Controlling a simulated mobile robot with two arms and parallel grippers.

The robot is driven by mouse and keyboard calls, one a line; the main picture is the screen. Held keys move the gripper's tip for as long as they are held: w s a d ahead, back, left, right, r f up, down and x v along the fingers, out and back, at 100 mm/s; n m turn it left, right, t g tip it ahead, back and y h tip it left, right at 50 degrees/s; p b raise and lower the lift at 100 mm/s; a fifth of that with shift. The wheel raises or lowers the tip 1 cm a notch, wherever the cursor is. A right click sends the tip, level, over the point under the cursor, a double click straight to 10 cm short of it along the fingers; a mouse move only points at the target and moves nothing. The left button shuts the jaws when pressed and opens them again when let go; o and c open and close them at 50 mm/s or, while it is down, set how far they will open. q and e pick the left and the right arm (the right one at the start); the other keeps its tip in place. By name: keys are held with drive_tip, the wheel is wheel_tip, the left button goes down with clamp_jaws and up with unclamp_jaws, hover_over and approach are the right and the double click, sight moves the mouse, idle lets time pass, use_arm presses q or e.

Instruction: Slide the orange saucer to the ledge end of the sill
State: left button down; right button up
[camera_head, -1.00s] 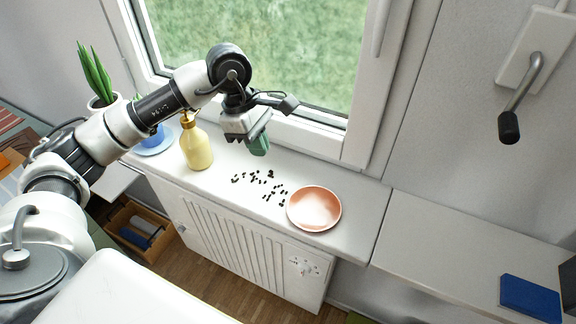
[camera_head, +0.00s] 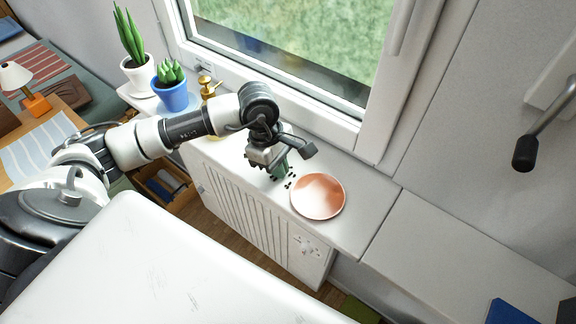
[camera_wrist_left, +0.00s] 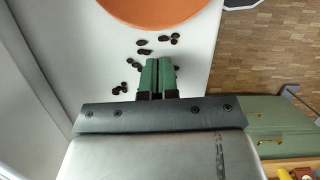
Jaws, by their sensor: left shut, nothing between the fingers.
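The orange saucer (camera_head: 318,196) lies flat on the white sill (camera_head: 368,212), near the sill's right end. It also shows at the top of the left wrist view (camera_wrist_left: 158,14), cut off by the frame edge. My left gripper (camera_head: 281,174) is just left of the saucer, low over the sill, with its green fingers (camera_wrist_left: 158,74) shut and empty. A gap of sill shows between the fingertips and the saucer. The sill meets a lower pale ledge (camera_head: 440,252) at the right. My right gripper does not show.
Several small dark beans (camera_wrist_left: 173,39) lie scattered around my fingers, some between them and the saucer. A gold-topped bottle (camera_head: 208,88), a blue pot (camera_head: 172,97) and a white pot (camera_head: 139,78) stand on the left of the sill. The ledge's near part is clear; a blue item (camera_head: 513,312) lies farther right.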

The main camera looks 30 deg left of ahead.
sight(311, 190)
use_arm(q)
drive_tip(key=shift+d+r+p, duration=0.15)
drive_tip(key=shift+d+p, duration=0.15)
drive_tip(key=shift+d, duration=1)
drive_tip(key=shift+a, duration=0.1)
drive_tip(key=d+b, duration=0.2)
drive_tip(key=d, duration=0.1)
drive_tip(key=d+b, duration=0.1)
drive_tip(key=d, duration=0.1)
drive_tip(key=shift+s+f, duration=0.2)
drive_tip(key=shift+f, duration=0.1)
drive_tip(key=shift+d+r, duration=0.15)
drive_tip(key=shift+d, duration=0.15)
drive_tip(key=shift+a, duration=0.15)
